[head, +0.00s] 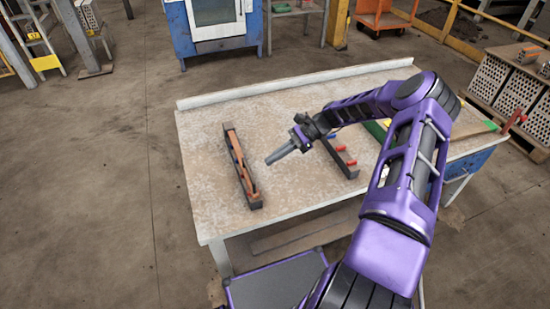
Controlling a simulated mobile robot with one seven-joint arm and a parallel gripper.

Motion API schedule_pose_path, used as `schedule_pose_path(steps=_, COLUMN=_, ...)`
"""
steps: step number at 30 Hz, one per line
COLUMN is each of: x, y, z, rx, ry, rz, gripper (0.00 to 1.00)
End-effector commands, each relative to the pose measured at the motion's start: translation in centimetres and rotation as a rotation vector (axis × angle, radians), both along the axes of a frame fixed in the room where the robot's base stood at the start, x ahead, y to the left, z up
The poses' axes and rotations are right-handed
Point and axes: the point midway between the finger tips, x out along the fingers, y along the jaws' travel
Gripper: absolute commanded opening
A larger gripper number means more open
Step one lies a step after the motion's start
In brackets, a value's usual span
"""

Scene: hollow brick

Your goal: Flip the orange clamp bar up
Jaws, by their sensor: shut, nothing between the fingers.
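The orange clamp bar (238,160) lies along a long dark holder (252,199) on the left part of the worktable. It looks flat in the holder, running from back to front. My gripper (269,162) is shut and empty. It points left and down in the head view, to the right of the bar and apart from it. Its height above the table is hard to tell from this view.
The worktable (205,205) has a raised back edge. A dark rack with red parts (345,163) stands right of my gripper, partly hidden by my arm. Green items lie behind my arm. The tabletop between holder and rack is bare. A blue cabinet (215,40) stands beyond.

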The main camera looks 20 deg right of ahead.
Motion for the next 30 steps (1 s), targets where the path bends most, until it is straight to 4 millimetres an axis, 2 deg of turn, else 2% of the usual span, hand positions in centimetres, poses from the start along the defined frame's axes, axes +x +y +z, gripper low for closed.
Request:
schedule_pose_path(steps=6, x=-0.1, y=3.6, z=-2.1, rx=0.004, ry=0.002, rz=0.001, gripper=0.00)
schedule_pose_path(steps=12, x=0.0, y=5.3, z=-3.1, rx=0.002, ry=0.002, rz=-0.001, gripper=0.00)
schedule_pose_path(steps=25, x=0.0, y=5.7, z=-3.3, rx=0.002, ry=0.003, rz=-0.002, gripper=0.00)
schedule_pose_path(steps=30, x=0.1, y=5.7, z=-2.6, rx=0.000, ry=0.020, rz=-0.003, gripper=0.00)
